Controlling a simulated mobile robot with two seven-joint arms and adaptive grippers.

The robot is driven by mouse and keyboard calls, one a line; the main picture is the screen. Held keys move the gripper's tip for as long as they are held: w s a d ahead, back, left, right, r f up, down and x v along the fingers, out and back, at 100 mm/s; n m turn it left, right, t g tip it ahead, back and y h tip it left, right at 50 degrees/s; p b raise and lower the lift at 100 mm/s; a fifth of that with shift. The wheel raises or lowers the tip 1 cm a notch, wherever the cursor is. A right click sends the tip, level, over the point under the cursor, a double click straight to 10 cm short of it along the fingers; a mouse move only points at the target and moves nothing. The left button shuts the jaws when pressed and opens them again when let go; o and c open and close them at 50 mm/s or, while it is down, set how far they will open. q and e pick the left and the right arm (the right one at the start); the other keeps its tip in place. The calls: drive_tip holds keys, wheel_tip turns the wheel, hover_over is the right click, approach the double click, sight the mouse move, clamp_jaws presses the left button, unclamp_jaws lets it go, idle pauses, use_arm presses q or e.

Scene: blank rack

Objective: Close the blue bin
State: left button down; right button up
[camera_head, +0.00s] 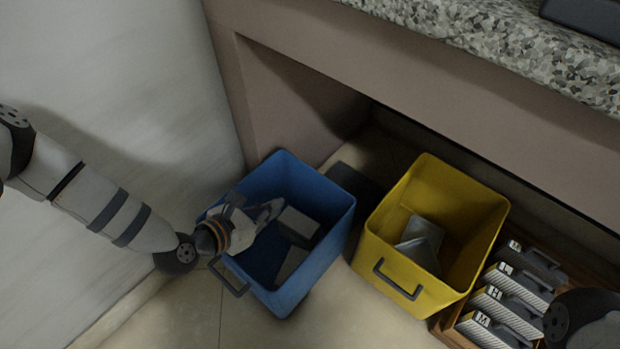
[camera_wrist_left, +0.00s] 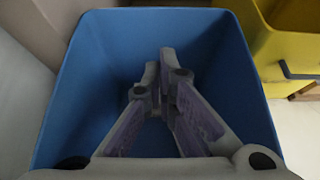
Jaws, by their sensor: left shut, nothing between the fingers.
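The blue bin (camera_head: 326,192) stands on the floor below the counter, with its top open and a dark handle on its front. Grey box-like items (camera_head: 297,222) lie inside it. My left gripper (camera_head: 276,207) is over the bin's open top, reaching in from the left, shut and empty. In the left wrist view the gripper fingers (camera_wrist_left: 165,60) meet at their tips, with the blue bin (camera_wrist_left: 100,50) walls around them. In the head view my left wrist hides part of the bin's left rim. My right gripper is not clearly visible.
A yellow bin (camera_head: 483,205) with grey items stands right of the blue bin. A wooden crate of labelled cases (camera_head: 510,300) sits further right. The granite counter (camera_head: 500,45) overhangs behind, and a pale wall (camera_head: 120,70) is at left. Floor is clear in front.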

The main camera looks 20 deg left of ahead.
use_arm(q)
drive_tip(key=b, duration=0.3)
approach(318, 180)
wheel_tip(318, 180, down, 3)
drive_tip(key=shift+w+d+r, duration=0.1)
drive_tip(key=shift+w+d, duration=0.2)
drive_tip(key=shift+w, duration=0.45)
drive_tip(key=shift+w+d+f, duration=0.1)
drive_tip(key=shift+w+d, duration=0.2)
drive_tip(key=shift+w, duration=0.5)
drive_tip(key=shift+w+d+r, duration=0.1)
drive_tip(key=shift+w+d, duration=0.2)
drive_tip(key=shift+w, duration=0.45)
use_arm(e)
drive_tip(key=shift+s+f+g, duration=0.4)
drive_tip(key=shift+s+f, duration=0.65)
drive_tip(key=shift+f, duration=0.15)
